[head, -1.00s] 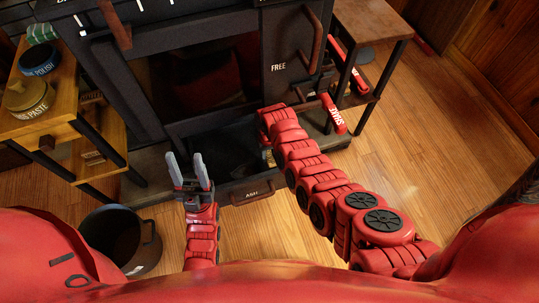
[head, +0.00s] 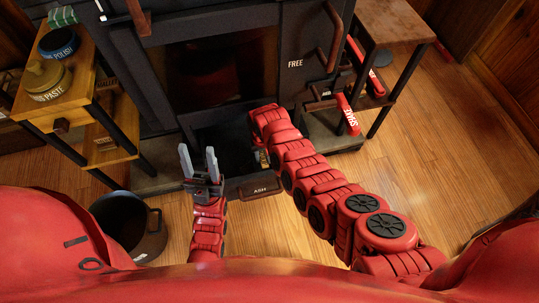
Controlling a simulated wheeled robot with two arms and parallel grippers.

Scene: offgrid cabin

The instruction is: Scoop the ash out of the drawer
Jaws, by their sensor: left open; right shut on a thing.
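The ash drawer (head: 262,190), with its front labelled ASH, is pulled out at the bottom of the dark stove. Its inside is dark, and I cannot make out the ash. My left gripper (head: 198,163) is open and empty, pointing up the picture at the left of the drawer front. My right arm reaches over the drawer's right side. Its gripper is hidden behind the arm's red links, and so is most of what it holds; a small yellowish piece (head: 264,160) shows beside the arm. A dark bucket (head: 130,228) stands on the floor at the lower left.
The stove (head: 215,75) fills the back, with a door marked FREE. A wooden side table (head: 60,105) with polish and paste tins stands at left. A dark-legged stand (head: 400,22) with red-handled tools is at right.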

